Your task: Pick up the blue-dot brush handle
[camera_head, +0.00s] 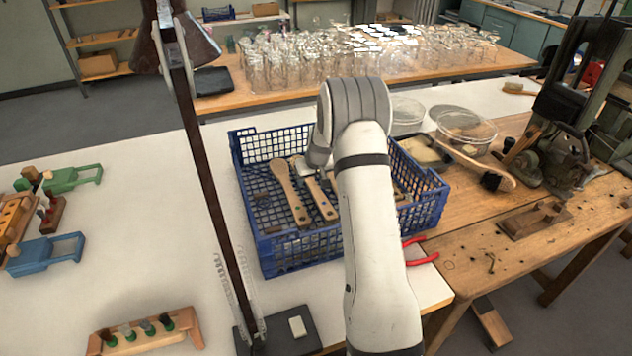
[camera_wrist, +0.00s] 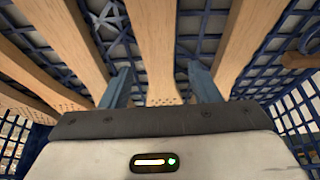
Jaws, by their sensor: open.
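Several flat wooden brush handles lie in the blue crate (camera_head: 262,244). In the head view, a left handle (camera_head: 287,190) and another handle (camera_head: 321,200) beside it show small dots, too small to tell their colours surely. My gripper (camera_wrist: 160,88) is open in the wrist view, its two blue-grey fingers apart. A middle wooden handle (camera_wrist: 154,50) runs between the fingers, with a gap visible on each side. Other handles lie to its left (camera_wrist: 62,38) and right (camera_wrist: 248,40). No dot shows on them here. In the head view, my arm hides the fingers and part of the crate.
The crate's lattice walls surround the handles. Red pliers (camera_head: 420,250) lie beside the crate. A curved wooden brush (camera_head: 475,163) and glass dishes (camera_head: 467,126) are to the right. A dark lamp post stands at left. The white table left of it has some clear room.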

